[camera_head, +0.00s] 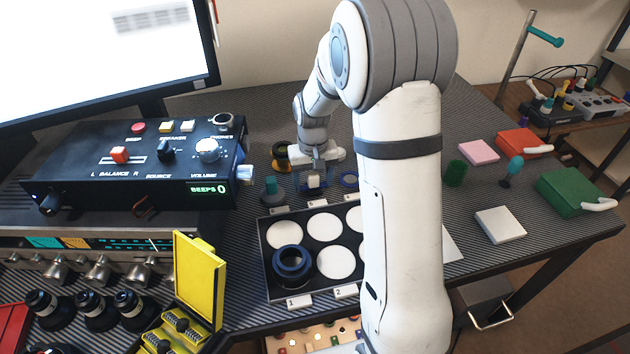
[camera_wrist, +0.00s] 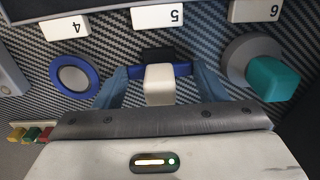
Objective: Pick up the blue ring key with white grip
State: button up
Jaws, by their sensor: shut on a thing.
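The blue ring key with white grip shows in the wrist view as a white grip block (camera_wrist: 160,85) in front of a blue bar. My gripper (camera_wrist: 160,72) has one blue-grey finger on each side of it and is shut on the key. In the head view the white grip (camera_head: 314,181) shows under my gripper (camera_head: 313,170), just behind the tray. I cannot tell whether the key touches the table.
A black tray (camera_head: 268,262) with white discs and a dark blue ring (camera_head: 292,262) stands in front. A teal-knobbed tool (camera_wrist: 272,78) and a flat blue ring (camera_wrist: 74,76) lie on either side of my gripper. A control box (camera_head: 130,170) stands left.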

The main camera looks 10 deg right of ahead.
aim_at(313, 174)
notch_tip(313, 174, up, 10)
jog(key=shift+r+p, duration=0.1)
jog(key=shift+p, duration=0.6)
jog(key=o, duration=0.5)
jog(key=c, duration=0.6)
jog(key=shift+s, duration=0.1)
